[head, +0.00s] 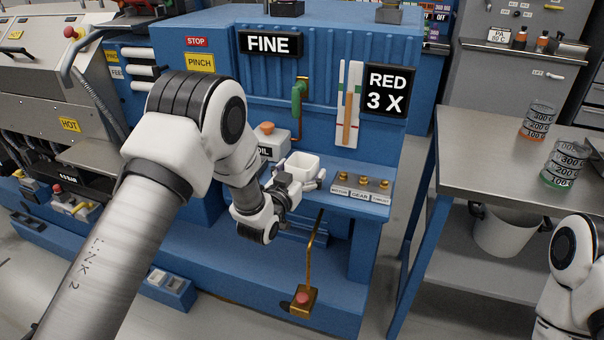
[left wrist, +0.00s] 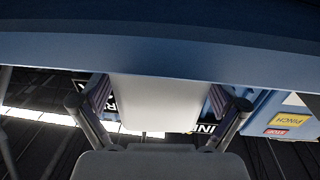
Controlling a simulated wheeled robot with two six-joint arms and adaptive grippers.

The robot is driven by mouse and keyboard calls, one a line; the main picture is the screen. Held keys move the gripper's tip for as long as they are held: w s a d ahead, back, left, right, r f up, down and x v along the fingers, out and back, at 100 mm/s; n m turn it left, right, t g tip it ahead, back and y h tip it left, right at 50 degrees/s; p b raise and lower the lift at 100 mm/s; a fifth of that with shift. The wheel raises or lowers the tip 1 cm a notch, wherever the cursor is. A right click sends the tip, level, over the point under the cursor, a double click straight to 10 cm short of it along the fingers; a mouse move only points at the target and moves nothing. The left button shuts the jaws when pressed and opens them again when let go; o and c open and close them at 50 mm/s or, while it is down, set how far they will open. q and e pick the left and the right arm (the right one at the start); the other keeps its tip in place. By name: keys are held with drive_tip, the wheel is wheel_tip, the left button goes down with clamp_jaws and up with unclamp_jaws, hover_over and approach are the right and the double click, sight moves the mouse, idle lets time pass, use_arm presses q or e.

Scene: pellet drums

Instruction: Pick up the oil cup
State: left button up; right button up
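The oil cup is a small white square cup (head: 300,166), upright at the blue machine's small ledge, beside a box marked OIL. My left gripper (head: 299,187) reaches to it from the front, one finger on each side. In the left wrist view, which is upside down, the white cup (left wrist: 158,100) sits between the spread fingers of the left gripper (left wrist: 158,95). Narrow gaps show beside the cup, so the gripper looks open around it. The cup's base is hidden in the head view. My right gripper is out of view; only part of that arm shows.
The OIL box with an orange knob (head: 266,129) stands just left of the cup. Brass buttons (head: 363,181) line the ledge to the right. A bent lever with a red-topped pedal (head: 303,299) is below. A grey table (head: 490,150) with two drum stacks stands right.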

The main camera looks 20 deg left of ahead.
use_arm(q)
drive_tip(key=c, duration=0.9)
drive_tip(key=shift+o, duration=0.2)
